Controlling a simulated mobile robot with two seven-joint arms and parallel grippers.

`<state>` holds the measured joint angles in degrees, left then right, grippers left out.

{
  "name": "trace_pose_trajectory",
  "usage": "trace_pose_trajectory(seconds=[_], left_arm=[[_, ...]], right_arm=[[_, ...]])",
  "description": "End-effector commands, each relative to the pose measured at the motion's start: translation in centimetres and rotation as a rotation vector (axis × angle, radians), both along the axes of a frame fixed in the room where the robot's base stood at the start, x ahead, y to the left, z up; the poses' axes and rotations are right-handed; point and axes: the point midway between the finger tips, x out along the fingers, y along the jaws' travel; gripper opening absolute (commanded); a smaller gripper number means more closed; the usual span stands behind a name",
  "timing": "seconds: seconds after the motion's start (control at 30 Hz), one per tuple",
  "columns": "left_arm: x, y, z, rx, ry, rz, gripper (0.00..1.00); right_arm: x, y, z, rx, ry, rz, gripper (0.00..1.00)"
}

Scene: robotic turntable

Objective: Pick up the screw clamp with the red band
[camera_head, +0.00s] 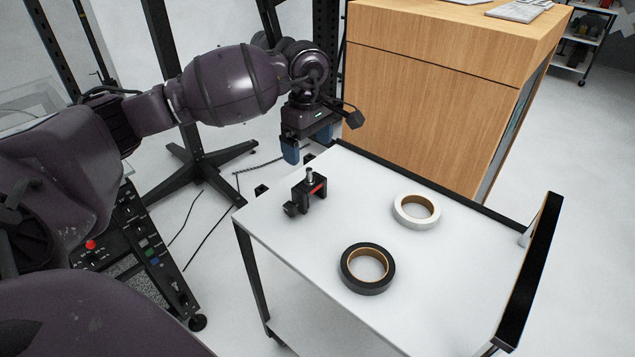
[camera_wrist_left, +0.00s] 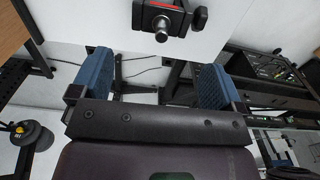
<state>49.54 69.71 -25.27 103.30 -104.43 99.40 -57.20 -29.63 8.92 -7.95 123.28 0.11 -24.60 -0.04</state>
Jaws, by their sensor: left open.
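The screw clamp (camera_head: 307,191) is black with a red band and stands on the white cart top near its left end. In the left wrist view the clamp (camera_wrist_left: 162,18) shows at the top edge, beyond the gap between the fingers and partly cut off by the frame. My left gripper (camera_head: 307,150) has blue finger pads and is above the cart's far left corner, behind and above the clamp. It is open and empty, and in the left wrist view its pads (camera_wrist_left: 152,78) are wide apart. My right gripper is in neither view.
The white cart top (camera_head: 330,250) also holds a white tape roll (camera_head: 417,211) and a black tape roll (camera_head: 367,268), both right of the clamp. A wooden cabinet (camera_head: 430,100) stands close behind the cart. A black handle (camera_head: 530,270) rises at its right end.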

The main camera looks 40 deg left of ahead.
Motion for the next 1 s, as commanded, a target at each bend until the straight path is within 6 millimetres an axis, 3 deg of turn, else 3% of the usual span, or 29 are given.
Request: trace_pose_trajectory(seconds=[0.1,0.3,0.57,0.83,1.0], left_arm=[[0.0,-0.1,-1.7,-0.003,0.005,0.000,0.94],[0.0,-0.1,-4.6,-0.003,0.005,0.000,0.94],[0.0,-0.2,-6.1,-0.003,0.003,0.001,0.94],[0.1,-0.4,-9.8,-0.004,0.006,0.001,0.94],[0.1,-0.3,-10.4,-0.003,0.001,0.001,0.94]], right_arm=[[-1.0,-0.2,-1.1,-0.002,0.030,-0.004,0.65],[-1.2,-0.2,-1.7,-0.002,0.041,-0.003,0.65],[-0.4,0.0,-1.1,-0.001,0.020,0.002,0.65],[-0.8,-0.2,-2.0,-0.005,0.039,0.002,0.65],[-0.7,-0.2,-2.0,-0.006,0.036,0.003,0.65]])
